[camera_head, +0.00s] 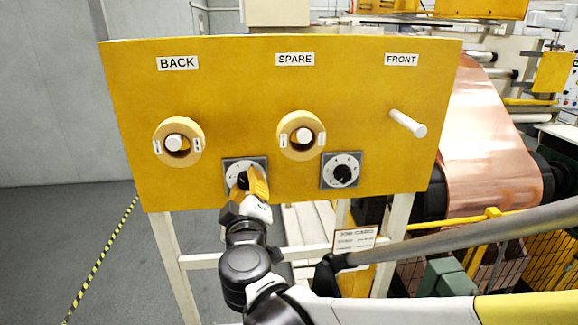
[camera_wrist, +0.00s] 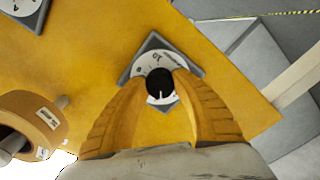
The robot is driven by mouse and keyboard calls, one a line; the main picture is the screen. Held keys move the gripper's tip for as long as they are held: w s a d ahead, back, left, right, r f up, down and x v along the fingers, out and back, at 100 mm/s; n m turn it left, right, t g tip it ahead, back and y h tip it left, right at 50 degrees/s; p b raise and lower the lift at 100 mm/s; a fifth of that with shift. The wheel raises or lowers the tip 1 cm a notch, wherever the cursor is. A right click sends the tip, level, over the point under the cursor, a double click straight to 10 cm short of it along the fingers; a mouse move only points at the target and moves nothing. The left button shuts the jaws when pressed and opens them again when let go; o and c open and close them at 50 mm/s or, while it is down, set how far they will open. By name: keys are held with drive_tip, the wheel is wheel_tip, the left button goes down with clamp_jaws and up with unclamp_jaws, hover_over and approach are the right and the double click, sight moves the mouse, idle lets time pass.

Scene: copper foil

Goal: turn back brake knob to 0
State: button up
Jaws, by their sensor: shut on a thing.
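The back brake knob (camera_wrist: 160,80) is a black knob on a dial (camera_head: 231,166) with a white face on a grey square plate, on the yellow panel (camera_head: 235,100) below and between the BACK and SPARE labels. My gripper (camera_head: 248,182) is at this dial and covers its lower right part in the head view. In the wrist view my gripper (camera_wrist: 162,88) has its two yellow fingers on either side of the black knob, shut on it. Marks and a numeral show on the dial plate (camera_wrist: 137,66); the exact setting is hard to read.
A second dial (camera_head: 341,170) sits to the right on the panel. Yellow rolls hang on the BACK peg (camera_head: 178,141) and the SPARE peg (camera_head: 300,135); the FRONT peg (camera_head: 408,123) is bare. A copper foil web (camera_head: 488,140) runs at the right.

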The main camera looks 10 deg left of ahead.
drive_tip(key=n+b, duration=0.1)
drive_tip(key=n, duration=0.4)
drive_tip(key=shift+n+b, duration=0.3)
drive_tip(key=shift+b, duration=0.1)
drive_tip(key=n+b, duration=0.1)
drive_tip(key=n, duration=0.3)
drive_tip(key=n+b, duration=0.1)
drive_tip(key=n, duration=0.4)
drive_tip(key=shift+r, duration=0.1)
drive_tip(key=n, duration=0.4)
drive_tip(key=shift+r+b, duration=0.1)
drive_tip(key=shift+b, duration=0.2)
drive_tip(key=shift+n, duration=0.3)
drive_tip(key=o, duration=1.2)
drive_tip(key=shift+w, duration=0.1)
